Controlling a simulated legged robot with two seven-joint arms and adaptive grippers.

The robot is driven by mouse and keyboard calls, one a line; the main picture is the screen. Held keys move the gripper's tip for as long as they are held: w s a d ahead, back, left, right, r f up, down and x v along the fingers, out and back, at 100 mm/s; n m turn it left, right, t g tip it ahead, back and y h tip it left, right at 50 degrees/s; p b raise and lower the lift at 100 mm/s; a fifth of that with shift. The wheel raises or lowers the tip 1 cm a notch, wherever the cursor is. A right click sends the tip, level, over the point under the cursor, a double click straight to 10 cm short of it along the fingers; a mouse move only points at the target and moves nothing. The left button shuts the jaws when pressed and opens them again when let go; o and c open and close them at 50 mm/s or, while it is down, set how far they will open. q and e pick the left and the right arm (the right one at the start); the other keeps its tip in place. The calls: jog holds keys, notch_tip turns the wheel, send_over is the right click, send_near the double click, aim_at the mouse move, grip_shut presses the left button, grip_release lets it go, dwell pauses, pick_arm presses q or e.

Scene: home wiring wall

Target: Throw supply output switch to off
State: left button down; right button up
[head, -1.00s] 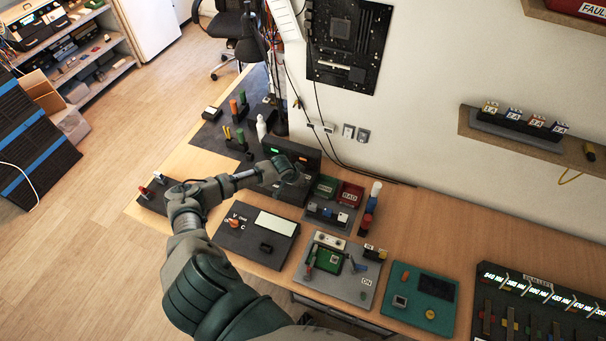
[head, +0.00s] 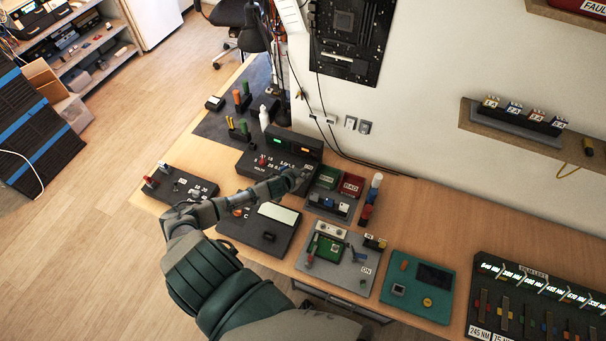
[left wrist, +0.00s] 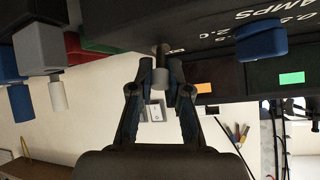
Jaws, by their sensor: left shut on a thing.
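The power supply (head: 284,147) is a black box on the bench with a green and an orange display, a red knob (head: 262,162) and white markings on its sloping front. My left gripper (head: 298,179) is at the supply's right front corner. In the left wrist view my left gripper (left wrist: 160,84) is shut on a small grey switch lever (left wrist: 158,58) that sticks out of the black panel. A blue knob (left wrist: 261,45) stands beside AMPS markings there. The switch's own labels are not readable. My right gripper is not in view.
A black box with a white panel (head: 278,213) lies under my forearm. Green and red bins (head: 350,185) stand right of the gripper, with small blocks in front. A grey board (head: 338,258) and a teal board (head: 418,285) lie further right.

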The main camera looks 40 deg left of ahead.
pick_arm(q)
jog(key=shift+s+f, duration=0.2)
jog(key=shift+f, duration=0.05)
jog(key=c, duration=1.1)
grip_release()
jog(key=shift+c, duration=0.2)
jog(key=shift+w, duration=0.1)
jog(key=shift+r, duration=0.1)
jog(key=v, duration=1.1)
jog(key=shift+s+a+r, duration=0.1)
jog(key=shift+s+r, duration=0.1)
jog(key=shift+s, duration=0.1)
jog(key=shift+s+f, duration=0.1)
